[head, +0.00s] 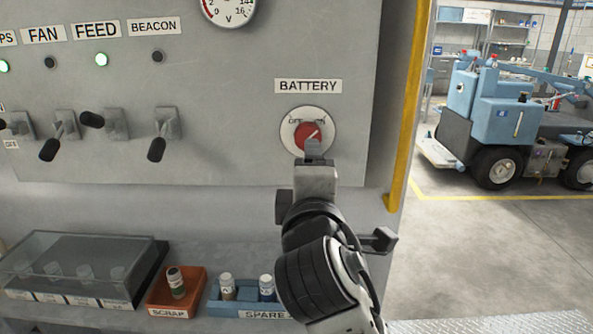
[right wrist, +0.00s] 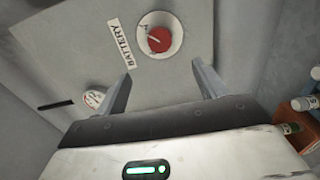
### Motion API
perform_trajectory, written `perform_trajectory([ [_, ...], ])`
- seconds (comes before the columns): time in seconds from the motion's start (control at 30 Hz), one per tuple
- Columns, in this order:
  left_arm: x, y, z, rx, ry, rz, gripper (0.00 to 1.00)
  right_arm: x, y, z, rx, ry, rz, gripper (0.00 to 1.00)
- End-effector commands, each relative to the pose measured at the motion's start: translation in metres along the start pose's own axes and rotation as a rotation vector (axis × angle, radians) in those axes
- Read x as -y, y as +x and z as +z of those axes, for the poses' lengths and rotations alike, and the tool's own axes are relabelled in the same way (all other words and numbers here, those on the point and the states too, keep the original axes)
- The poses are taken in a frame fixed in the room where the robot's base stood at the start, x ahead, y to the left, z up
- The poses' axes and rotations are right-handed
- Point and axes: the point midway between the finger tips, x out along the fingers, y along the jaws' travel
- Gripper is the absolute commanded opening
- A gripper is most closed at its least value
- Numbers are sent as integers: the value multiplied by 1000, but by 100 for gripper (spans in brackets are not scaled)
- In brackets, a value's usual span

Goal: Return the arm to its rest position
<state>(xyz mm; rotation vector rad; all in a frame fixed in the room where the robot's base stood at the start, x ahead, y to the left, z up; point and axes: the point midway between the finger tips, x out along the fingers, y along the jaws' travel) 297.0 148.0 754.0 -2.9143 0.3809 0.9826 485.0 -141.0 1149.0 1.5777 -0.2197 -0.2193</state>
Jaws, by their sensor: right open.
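My right arm reaches up from the bottom of the head view, and its gripper (head: 312,150) is in front of the lower part of the red battery switch (head: 307,131). In the right wrist view the two fingers of the gripper (right wrist: 165,88) are spread wide with nothing between them. The red knob (right wrist: 159,39) on its white round plate lies beyond the fingertips, apart from them. The knob's pointer is tilted, up to the right in the head view. The BATTERY label (head: 308,86) is above the switch. My left gripper is not in view.
Toggle levers (head: 157,149) stick out of the grey panel (head: 230,100) at left. Below are a clear-lidded case (head: 75,262), an orange SCRAP bin (head: 158,300) and a blue SPARE bin (head: 232,308). A yellow post (head: 408,100) edges the panel. Open floor and a blue vehicle (head: 500,110) lie right.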

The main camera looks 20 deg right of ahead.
Motion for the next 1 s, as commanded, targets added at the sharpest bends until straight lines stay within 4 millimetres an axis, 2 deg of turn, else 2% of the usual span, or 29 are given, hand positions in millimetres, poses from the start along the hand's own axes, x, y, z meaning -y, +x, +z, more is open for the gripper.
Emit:
perform_trajectory([
  [0.07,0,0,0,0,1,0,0,1,0,0,-1,1,-2,71],
  [0.13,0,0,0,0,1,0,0,11,2,-1,-13,13,-22,71],
  [0.17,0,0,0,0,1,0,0,19,3,-2,-23,25,-36,71],
  [0.23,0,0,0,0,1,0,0,49,4,-5,-58,71,-92,71],
  [0.27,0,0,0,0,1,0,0,66,4,-6,-77,102,-124,71],
  [0.37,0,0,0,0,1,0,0,136,-4,-8,-142,254,-268,71],
  [0.4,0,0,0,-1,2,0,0,166,-11,-7,-159,331,-334,71],
  [0.47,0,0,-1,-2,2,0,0,210,-27,-4,-174,457,-434,71],
  [0.5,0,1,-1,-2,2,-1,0,238,-39,-1,-173,547,-500,71],
  [0.6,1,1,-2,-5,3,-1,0,300,-77,14,-137,778,-652,71],
  [0.7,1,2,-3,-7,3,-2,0,346,-117,32,-65,995,-767,71],
  [0.83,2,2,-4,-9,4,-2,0,380,-156,53,33,1202,-851,71],
  [0.9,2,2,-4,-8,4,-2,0,389,-168,61,70,1272,-870,71],
  [1.0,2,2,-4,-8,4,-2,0,394,-176,66,96,1321,-882,71],
])
